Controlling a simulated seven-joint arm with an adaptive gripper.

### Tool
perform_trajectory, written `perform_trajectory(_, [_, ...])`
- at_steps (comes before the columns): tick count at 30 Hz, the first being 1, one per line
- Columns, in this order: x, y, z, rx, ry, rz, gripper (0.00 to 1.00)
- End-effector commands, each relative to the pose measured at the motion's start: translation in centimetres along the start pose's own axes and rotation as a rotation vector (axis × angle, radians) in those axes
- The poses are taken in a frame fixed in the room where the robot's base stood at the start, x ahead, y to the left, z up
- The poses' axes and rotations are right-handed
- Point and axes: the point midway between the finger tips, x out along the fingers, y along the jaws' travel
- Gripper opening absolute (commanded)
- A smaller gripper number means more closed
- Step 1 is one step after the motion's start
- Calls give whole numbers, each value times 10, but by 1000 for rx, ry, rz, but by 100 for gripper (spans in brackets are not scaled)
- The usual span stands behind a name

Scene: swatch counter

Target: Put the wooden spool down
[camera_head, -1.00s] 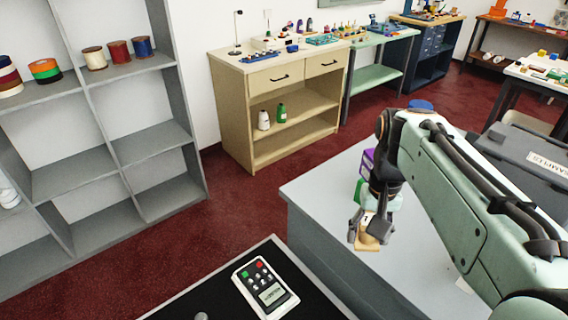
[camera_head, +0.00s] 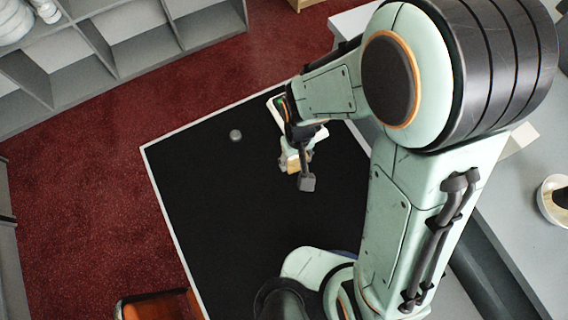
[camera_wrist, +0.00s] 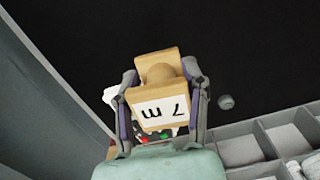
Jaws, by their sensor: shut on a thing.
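The wooden spool (camera_wrist: 158,75) is pale wood with square ends and a white label reading "7 m" in the wrist view. My gripper (camera_wrist: 160,92) is shut on it, one finger at each side. In the head view the spool (camera_head: 293,163) shows small and partly hidden between the fingers of my gripper (camera_head: 297,168). It is over the black top with a pale edge (camera_head: 215,200). I cannot tell whether the spool touches that top; in the wrist view it looks apart from it.
A white handset with coloured buttons (camera_head: 275,106) lies on the black top, mostly behind my gripper. A small grey knob (camera_head: 235,135) stands to its left. The black top's left and front are clear. A grey shelf unit (camera_head: 120,45) stands beyond red carpet (camera_head: 80,150).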

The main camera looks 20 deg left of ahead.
Motion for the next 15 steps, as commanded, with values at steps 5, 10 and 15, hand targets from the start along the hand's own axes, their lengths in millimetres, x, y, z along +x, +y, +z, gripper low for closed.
perform_trajectory(5, [13, -25, 4, -92, -3, -1, 7])
perform_trajectory(10, [42, -27, 4, -100, -4, -1, 7])
perform_trajectory(15, [63, -27, 4, -99, -3, -1, 7])
